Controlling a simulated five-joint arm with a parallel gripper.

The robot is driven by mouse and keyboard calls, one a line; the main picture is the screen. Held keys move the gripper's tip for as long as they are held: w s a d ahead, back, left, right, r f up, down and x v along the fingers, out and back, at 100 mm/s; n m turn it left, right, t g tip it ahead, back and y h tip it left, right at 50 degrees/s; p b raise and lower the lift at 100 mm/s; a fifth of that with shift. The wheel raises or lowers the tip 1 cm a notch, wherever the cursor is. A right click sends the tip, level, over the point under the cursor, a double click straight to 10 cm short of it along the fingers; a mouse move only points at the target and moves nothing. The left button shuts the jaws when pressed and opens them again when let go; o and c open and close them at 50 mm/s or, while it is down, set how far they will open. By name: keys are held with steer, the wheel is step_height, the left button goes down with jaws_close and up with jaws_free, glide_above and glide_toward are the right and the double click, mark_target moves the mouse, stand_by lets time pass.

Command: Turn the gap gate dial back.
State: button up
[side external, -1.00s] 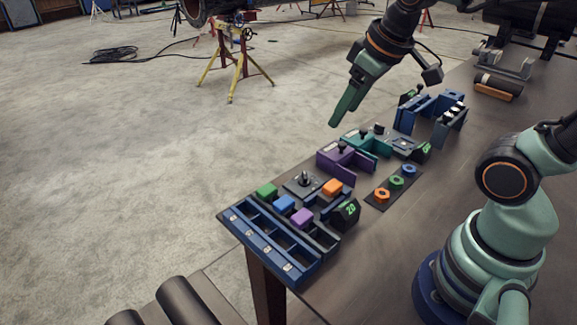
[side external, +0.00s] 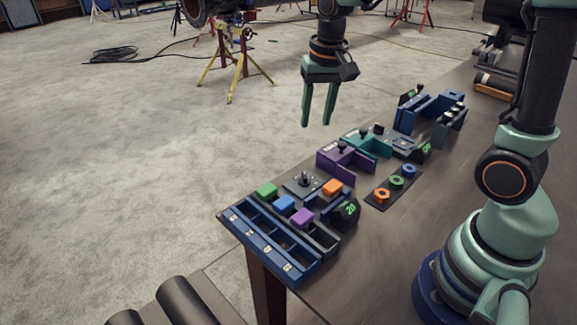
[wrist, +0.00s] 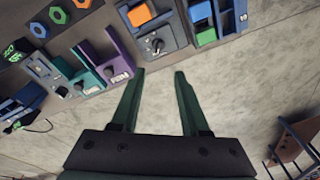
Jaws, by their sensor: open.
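A dark plate with a small black dial (side external: 305,179) sits behind the coloured blocks on the bench. In the wrist view this dial (wrist: 157,46) shows just beyond my fingertips, with a light pointer mark on it. I take it for the gap gate dial, but cannot read its label. A purple fixture (side external: 335,160) and a teal fixture (side external: 370,146), each with a black knob, stand to its right.
A blue divided tray (side external: 262,250) lies at the bench's near left end. Green, blue, purple and orange blocks (side external: 333,187) sit behind it, near a dark display (side external: 346,211). Coloured nuts (side external: 396,182) lie on a strip to the right. Blue walled fixtures (side external: 415,112) stand farther back.

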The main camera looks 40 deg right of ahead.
steer(key=m+g, duration=0.1)
steer(key=m, duration=0.1)
glide_above(305, 174)
step_height(305, 174, down, 5)
step_height(305, 174, down, 12)
steer(key=shift+f, duration=0.1)
stand_by(0.3)
jaws_close()
